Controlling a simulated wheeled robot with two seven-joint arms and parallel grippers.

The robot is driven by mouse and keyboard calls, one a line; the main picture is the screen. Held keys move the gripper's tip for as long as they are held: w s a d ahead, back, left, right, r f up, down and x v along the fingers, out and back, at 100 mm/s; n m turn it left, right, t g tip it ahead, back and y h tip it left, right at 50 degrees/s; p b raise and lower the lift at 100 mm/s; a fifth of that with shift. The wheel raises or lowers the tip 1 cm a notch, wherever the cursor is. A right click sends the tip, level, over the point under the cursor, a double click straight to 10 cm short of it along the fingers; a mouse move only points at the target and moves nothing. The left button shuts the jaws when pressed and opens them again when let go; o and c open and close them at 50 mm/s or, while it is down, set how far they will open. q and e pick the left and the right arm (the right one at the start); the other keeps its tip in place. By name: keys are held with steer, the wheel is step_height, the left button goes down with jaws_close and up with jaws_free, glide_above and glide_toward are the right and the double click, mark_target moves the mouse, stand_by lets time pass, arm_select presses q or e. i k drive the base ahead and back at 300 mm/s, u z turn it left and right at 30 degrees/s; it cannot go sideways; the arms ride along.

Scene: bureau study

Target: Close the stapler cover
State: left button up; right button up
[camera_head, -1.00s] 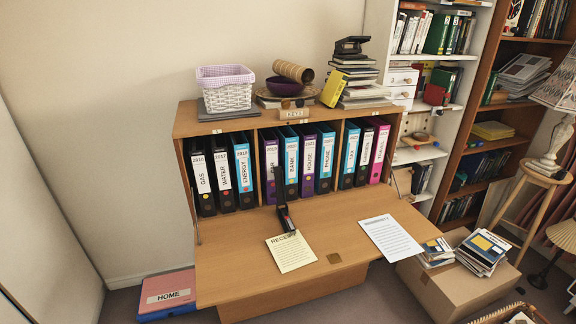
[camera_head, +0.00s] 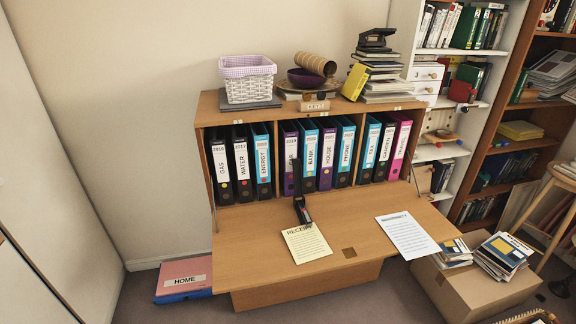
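A black stapler (camera_head: 302,208) with some red on it lies on the bureau's fold-down desk (camera_head: 255,240), just behind the cream receipt sheet. Its dark cover (camera_head: 296,176) stands up steeply from the base, in front of the purple binders, so the stapler is open. Neither of my grippers shows in the head view.
The receipt sheet (camera_head: 307,244) and a white printed sheet (camera_head: 407,235) lie on the desk. Ring binders (camera_head: 242,165) fill the compartments behind. A cardboard box (camera_head: 470,290) stands at the right, a pink and blue folder (camera_head: 184,278) on the floor at left. The desk's left part is clear.

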mark_target(296, 167)
steer(key=u, duration=1.1)
steer(key=i, duration=1.15)
steer(key=z, duration=1.9)
